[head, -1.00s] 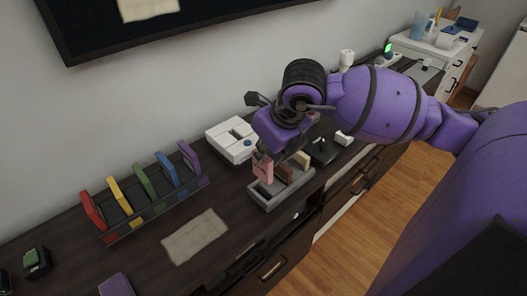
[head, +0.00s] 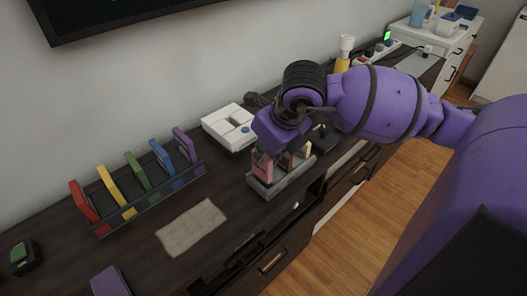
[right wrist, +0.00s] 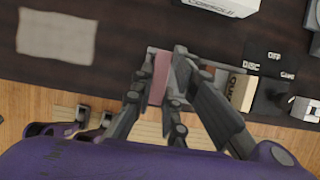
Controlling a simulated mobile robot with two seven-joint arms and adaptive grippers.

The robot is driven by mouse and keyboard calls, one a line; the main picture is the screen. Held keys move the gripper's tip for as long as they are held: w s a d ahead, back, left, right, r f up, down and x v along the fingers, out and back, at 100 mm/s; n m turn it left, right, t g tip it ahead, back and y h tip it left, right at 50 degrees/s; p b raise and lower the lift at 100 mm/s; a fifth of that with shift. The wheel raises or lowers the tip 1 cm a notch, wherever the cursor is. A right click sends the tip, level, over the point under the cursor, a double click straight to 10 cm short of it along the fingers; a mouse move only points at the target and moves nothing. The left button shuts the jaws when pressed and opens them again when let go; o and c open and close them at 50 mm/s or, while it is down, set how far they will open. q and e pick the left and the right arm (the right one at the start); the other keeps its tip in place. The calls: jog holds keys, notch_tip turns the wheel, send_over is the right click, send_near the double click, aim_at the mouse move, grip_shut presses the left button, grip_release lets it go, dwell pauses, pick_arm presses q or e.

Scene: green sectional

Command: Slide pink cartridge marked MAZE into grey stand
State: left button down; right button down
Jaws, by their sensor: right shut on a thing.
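The pink cartridge (head: 262,166) stands upright at the left end of the grey stand (head: 273,191); its lower part is hidden behind the stand's front wall. A brown and a cream cartridge (head: 307,150) stand to its right in the same stand. My right gripper (right wrist: 163,95) is shut on the pink cartridge (right wrist: 159,78), one finger on each side, above the stand. I cannot tell whether the cartridge rests on the stand's floor. The marking on it is not readable. My left gripper is not in view.
A rack (head: 150,203) with red, yellow, green, blue and purple cartridges stands at the left. A white console (head: 229,127) is behind the stand. A beige cloth (head: 191,228) lies flat in front. A purple item (head: 111,281) lies at the near edge.

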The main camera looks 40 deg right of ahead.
pick_arm(q)
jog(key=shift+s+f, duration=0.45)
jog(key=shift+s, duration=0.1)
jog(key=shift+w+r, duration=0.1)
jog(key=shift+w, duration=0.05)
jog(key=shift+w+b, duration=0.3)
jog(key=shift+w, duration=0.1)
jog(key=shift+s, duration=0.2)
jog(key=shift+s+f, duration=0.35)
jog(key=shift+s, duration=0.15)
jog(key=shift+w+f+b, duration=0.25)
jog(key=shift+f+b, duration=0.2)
jog(key=shift+b, duration=0.25)
pick_arm(e)
jog(key=shift+f, duration=0.75)
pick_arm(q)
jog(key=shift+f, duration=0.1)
pick_arm(e)
jog(key=shift+f, duration=0.1)
